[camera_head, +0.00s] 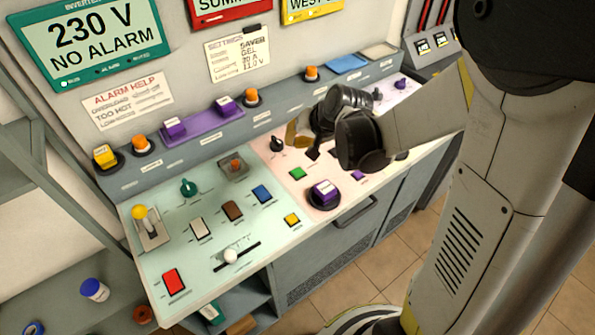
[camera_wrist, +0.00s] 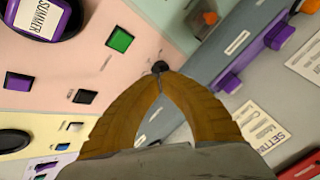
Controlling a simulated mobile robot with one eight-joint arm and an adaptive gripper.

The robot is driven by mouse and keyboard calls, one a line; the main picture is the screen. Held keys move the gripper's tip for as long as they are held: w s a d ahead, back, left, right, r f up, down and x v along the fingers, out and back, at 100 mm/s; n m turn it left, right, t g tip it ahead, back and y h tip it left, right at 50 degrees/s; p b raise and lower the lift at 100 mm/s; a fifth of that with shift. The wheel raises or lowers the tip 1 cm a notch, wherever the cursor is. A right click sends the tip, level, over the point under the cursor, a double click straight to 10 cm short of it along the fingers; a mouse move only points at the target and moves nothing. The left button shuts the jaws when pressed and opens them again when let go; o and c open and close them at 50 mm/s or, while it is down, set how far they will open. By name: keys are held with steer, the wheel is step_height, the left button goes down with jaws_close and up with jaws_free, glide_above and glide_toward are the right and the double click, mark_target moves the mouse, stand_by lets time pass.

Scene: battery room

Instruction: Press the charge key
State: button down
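My gripper (camera_head: 290,140) is above the pink part of the sloping console. In the wrist view its two tan fingers (camera_wrist: 160,78) meet at the tips, with nothing visible between them. A small black knob (camera_wrist: 159,67) shows just past the fingertips; it also shows in the head view (camera_head: 277,145). I cannot tell whether they touch. A green key (camera_head: 297,174) sits nearby on the pink panel and shows in the wrist view (camera_wrist: 120,40). A black key (camera_wrist: 86,97) and a purple key (camera_wrist: 18,87) are also there. The small labels are unreadable, so I cannot tell which is the charge key.
A big purple button marked SUMMER (camera_wrist: 38,14) stands proud of the pink panel. The pale green panel holds a yellow-knobbed lever (camera_head: 140,213), a white slider (camera_head: 231,256) and a red key (camera_head: 173,281). A raised ledge with orange buttons (camera_head: 312,73) runs behind.

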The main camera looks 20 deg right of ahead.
steer(key=b, duration=0.7)
glide_toward(290, 168)
steer(key=shift+w+r+x, duration=0.15)
steer(key=shift+x, duration=1.15)
steer(key=shift+w+r+x, duration=0.1)
steer(key=shift+w+x, duration=0.05)
steer(key=shift+x, duration=1.1)
steer(key=shift+a, duration=0.2)
steer(key=shift+f+b, duration=0.4)
steer(key=shift+f+b, duration=0.45)
steer(key=shift+f, duration=0.05)
steer(key=shift+r, duration=0.15)
steer(key=shift+r+p, duration=0.7)
steer(key=shift+r, duration=0.1)
steer(key=shift+r+p, duration=1.95)
steer(key=shift+r, duration=0.55)
